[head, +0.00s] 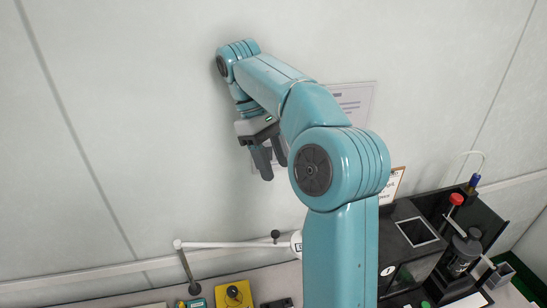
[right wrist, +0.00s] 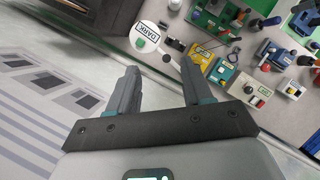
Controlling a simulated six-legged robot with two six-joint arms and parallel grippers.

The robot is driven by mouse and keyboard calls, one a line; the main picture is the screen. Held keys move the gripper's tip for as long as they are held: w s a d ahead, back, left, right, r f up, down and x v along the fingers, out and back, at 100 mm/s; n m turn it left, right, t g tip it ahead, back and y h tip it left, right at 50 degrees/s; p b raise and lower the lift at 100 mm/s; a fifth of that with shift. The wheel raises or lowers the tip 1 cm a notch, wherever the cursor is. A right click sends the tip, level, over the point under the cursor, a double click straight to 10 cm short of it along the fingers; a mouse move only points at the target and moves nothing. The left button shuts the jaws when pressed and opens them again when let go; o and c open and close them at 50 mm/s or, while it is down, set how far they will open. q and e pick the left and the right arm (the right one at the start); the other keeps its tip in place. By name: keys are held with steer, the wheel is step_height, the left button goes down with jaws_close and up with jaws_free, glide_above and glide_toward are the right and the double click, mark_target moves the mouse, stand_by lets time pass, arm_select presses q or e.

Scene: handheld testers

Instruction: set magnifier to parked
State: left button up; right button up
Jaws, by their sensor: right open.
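The magnifier appears in the head view as a thin white arm (head: 225,244) running level from a dark post at the left. A black knob stands on it near its right end, and its round white labelled head (head: 297,243) is partly hidden behind my right arm. In the right wrist view the round white head (right wrist: 143,44) with its label lies beyond my fingertips. My right gripper (head: 272,170) is open and empty, pointing down, above the magnifier arm and apart from it. It also shows in the right wrist view (right wrist: 160,72). My left gripper is not in view.
A yellow tester (head: 233,294) with a black knob sits on the bench below the magnifier arm. A black open box (head: 417,231) and a red-knobbed device (head: 456,199) stand at the right. Several coloured testers crowd the bench in the right wrist view. A pale wall (head: 150,130) rises behind.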

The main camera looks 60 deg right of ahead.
steer(key=shift+w+m, duration=0.1)
steer(key=shift+m, duration=0.2)
jaws_close()
step_height(320, 180, down, 6)
steer(key=m+t+h, duration=0.1)
steer(key=m+h, duration=0.1)
steer(key=m, duration=0.7)
steer(key=s+a+f+m+t+h+b, duration=0.1)
steer(key=s+a+f+t+b, duration=0.1)
steer(key=a, duration=0.3)
steer(key=s+a+f+t+h+b, duration=0.1)
steer(key=s+a+f+t+b, duration=0.15)
steer(key=a, duration=0.25)
steer(key=w+d+f+p, duration=0.1)
steer(key=w+d+f, duration=0.1)
steer(key=d+f, duration=0.4)
steer(key=shift+x, duration=1.45)
